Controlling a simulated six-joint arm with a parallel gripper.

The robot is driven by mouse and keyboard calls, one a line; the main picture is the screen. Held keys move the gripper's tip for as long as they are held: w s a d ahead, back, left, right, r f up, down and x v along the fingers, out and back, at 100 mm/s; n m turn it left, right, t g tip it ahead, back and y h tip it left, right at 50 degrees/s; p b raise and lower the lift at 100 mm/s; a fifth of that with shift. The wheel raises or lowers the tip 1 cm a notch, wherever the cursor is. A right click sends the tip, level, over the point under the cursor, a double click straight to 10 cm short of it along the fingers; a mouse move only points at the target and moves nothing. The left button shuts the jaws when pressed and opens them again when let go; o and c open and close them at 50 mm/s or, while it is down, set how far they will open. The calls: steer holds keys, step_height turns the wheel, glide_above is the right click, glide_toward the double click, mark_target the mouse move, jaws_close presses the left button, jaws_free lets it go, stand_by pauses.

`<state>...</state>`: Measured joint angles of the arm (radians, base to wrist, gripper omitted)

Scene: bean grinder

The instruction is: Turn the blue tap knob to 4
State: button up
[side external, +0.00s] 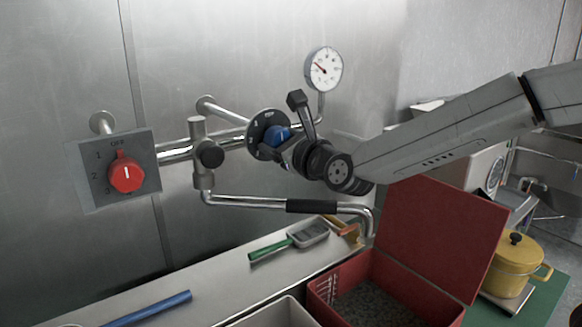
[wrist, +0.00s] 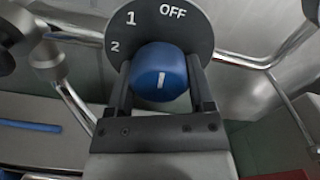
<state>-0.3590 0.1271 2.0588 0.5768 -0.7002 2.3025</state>
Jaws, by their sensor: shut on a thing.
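The blue tap knob (side external: 276,136) sits on a round dark dial (side external: 256,124) on the wall pipes. My gripper (side external: 283,147) is at the knob, and its fingers are shut on it. In the wrist view the blue knob (wrist: 161,71) is between the two fingers, one on each side. The dial (wrist: 150,28) shows OFF, 1 and 2. The rest of the dial, with any 4, is hidden behind the knob and my gripper.
A red knob (side external: 126,173) on a grey plate is at left. A gauge (side external: 323,69) is above right. A black-gripped pipe (side external: 312,207) runs below my gripper.

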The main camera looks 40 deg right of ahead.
steer(key=n, duration=0.3)
steer(key=shift+n, duration=0.4)
steer(key=n, duration=0.3)
steer(key=shift+d+r+n, duration=0.1)
steer(key=shift+n, duration=0.3)
steer(key=n, duration=0.7)
steer(key=shift+r, duration=0.15)
steer(key=n, duration=0.3)
steer(key=shift+n, duration=0.4)
steer(key=n, duration=0.4)
steer(key=shift+r+n, duration=0.1)
steer(key=shift+n, duration=0.2)
steer(key=n, duration=0.3)
steer(key=shift+n, duration=0.3)
steer(key=shift+a+r+n, duration=0.1)
steer(key=shift+a+n, duration=0.1)
steer(key=shift+n, duration=1.5)
